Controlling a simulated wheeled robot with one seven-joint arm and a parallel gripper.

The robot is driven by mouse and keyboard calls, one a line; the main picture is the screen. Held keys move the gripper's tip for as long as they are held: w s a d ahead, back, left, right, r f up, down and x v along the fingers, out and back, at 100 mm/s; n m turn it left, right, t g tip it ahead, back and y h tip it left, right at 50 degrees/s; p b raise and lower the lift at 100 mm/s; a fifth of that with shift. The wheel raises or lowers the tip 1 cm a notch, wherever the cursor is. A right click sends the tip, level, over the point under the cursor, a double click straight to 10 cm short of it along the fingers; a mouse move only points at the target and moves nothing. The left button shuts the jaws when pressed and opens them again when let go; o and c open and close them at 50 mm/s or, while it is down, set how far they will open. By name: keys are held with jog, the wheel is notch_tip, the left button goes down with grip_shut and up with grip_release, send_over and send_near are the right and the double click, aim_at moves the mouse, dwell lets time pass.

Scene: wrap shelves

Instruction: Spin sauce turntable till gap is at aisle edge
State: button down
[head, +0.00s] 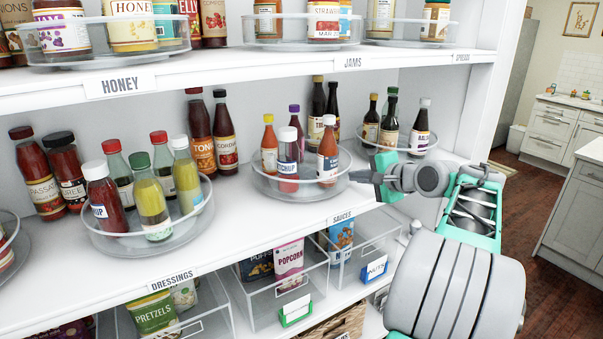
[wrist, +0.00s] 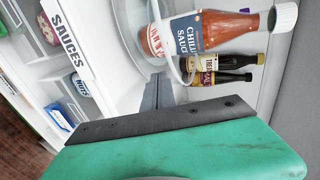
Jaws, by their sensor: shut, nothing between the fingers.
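The sauce turntable (head: 290,193), a clear round tray, sits on the middle shelf above the SAUCES label (head: 343,216). On it stand an orange bottle (head: 269,150), a ketchup bottle (head: 288,172), a purple-capped bottle (head: 295,124) and a chili sauce bottle (head: 327,155) at the right. A narrow space shows between the ketchup and chili bottles at the front. My gripper (head: 356,176) is shut and empty at the tray's right front side. In the wrist view, its fingertips (wrist: 157,78) are close to the clear rim (wrist: 178,62) below the chili bottle (wrist: 215,33); I cannot tell whether they touch.
The dressings turntable (head: 150,240) stands to the left, and another turntable (head: 430,150) with dark bottles to the right. Dark tall bottles (head: 318,108) stand behind the sauces. The shelf above (head: 240,65) limits height. Clear bins (head: 262,297) sit below.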

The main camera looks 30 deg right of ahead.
aim_at(334, 186)
jog(key=shift+s+a+b, duration=0.4)
jog(key=shift+s+a, duration=0.25)
jog(key=shift+a, duration=0.35)
jog(key=shift+s+a+b, duration=0.25)
jog(key=shift+a+b, duration=0.1)
jog(key=shift+a, duration=0.75)
jog(key=shift+s+a+b, duration=0.15)
jog(key=shift+a+b, duration=0.05)
jog(key=shift+a, duration=0.4)
jog(key=shift+s+a+b, duration=0.15)
jog(key=shift+a, duration=0.4)
